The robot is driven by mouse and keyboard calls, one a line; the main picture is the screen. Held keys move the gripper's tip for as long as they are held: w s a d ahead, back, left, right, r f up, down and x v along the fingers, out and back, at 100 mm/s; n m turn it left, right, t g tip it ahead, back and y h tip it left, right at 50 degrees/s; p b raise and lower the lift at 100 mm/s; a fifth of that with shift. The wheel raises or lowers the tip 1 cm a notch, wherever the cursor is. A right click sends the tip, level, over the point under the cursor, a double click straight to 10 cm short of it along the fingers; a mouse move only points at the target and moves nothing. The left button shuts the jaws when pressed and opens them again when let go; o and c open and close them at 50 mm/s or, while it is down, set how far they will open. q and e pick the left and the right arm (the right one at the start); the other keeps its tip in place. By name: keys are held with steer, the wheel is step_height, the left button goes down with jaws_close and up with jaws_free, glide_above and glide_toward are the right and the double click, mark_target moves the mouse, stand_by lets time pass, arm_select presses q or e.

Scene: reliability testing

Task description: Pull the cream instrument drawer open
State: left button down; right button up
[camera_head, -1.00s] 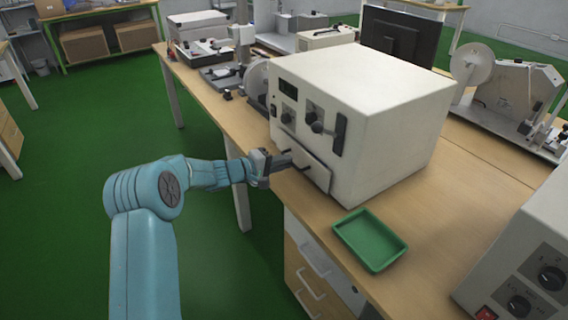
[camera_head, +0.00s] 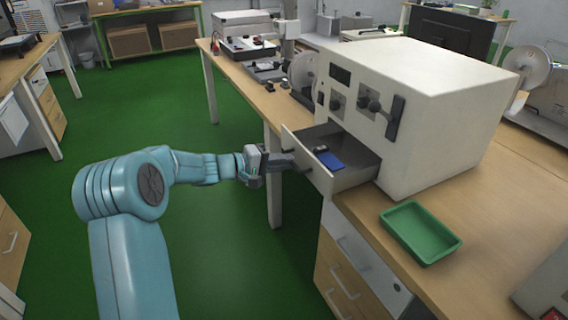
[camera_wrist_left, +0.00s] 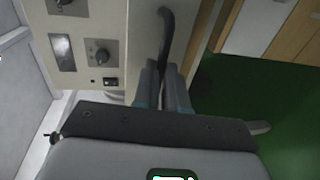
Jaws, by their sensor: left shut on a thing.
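The cream instrument (camera_head: 440,95) stands on the wooden bench. Its drawer (camera_head: 352,178) is pulled well out from the lower front, and the grey inside shows. A blue block-like item (camera_head: 331,161) and a small dark item (camera_head: 319,149) lie in it. My left gripper (camera_head: 290,160) is at the drawer's front, shut on its handle. In the left wrist view the two fingers (camera_wrist_left: 163,90) close on the dark curved handle (camera_wrist_left: 168,35). The right gripper is in neither view.
A green tray (camera_head: 421,232) lies on the bench right of the drawer. Bench drawers (camera_head: 345,265) with handles are below. Other lab equipment (camera_head: 245,47) stands at the back. Green floor is clear left of the bench.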

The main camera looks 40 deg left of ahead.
arm_select(q)
steer(key=shift+r, duration=0.1)
steer(key=c, duration=1.2)
jaws_free()
steer(key=shift+w, duration=0.15)
steer(key=v, duration=1.6)
steer(key=shift+a+p, duration=0.1)
steer(key=shift+p, duration=0.25)
